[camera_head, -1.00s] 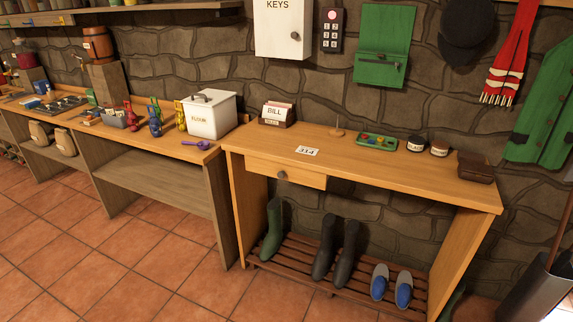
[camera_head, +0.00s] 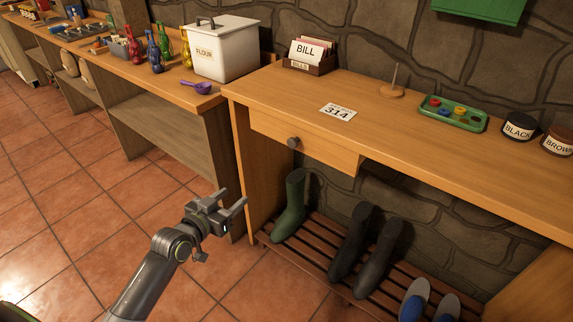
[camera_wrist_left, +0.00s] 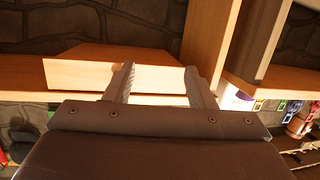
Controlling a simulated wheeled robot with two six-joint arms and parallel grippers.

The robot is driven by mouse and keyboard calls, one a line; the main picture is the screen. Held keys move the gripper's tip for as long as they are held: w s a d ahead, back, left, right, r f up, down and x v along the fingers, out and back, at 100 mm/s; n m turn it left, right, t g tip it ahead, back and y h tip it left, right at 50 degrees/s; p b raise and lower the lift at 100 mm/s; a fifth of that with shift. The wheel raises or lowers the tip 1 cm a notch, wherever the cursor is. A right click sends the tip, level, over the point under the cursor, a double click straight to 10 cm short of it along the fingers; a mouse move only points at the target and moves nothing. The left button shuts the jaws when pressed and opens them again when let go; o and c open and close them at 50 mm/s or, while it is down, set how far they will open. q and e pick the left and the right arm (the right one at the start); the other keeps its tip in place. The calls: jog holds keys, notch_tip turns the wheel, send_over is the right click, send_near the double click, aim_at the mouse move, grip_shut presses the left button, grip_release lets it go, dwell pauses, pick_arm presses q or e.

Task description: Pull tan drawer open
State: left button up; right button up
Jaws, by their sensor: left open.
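The tan drawer (camera_head: 325,155) sits under the left end of the wooden bench top and looks closed. My left gripper (camera_head: 234,197) is open and empty, below and to the left of the knob, apart from the drawer. My right gripper is not in view.
The bench top (camera_head: 400,120) holds a bill box (camera_head: 308,58), a 314 card (camera_head: 338,112), a green tray (camera_head: 453,113) and polish jars. Boots (camera_head: 290,208) and slippers stand on a slatted rack (camera_head: 322,255) below. The tiled floor at left is clear.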

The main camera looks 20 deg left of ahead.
pick_arm(q)
jog(key=s+d+r+m+t+h+b, duration=0.2)
jog(key=d+r+h, duration=0.15)
jog(key=r, duration=0.45)
jog(key=b, duration=0.2)
send_near(291, 144)
jog(key=x, duration=0.7)
jog(key=shift+w+d, duration=0.1)
jog(key=shift+w, duration=0.4)
jog(key=shift+d, duration=0.1)
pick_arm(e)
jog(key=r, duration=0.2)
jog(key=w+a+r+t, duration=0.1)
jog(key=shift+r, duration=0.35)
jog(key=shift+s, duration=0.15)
pick_arm(q)
jog(key=shift+c, duration=0.4)
jog(key=c, duration=0.7)
grip_shut()
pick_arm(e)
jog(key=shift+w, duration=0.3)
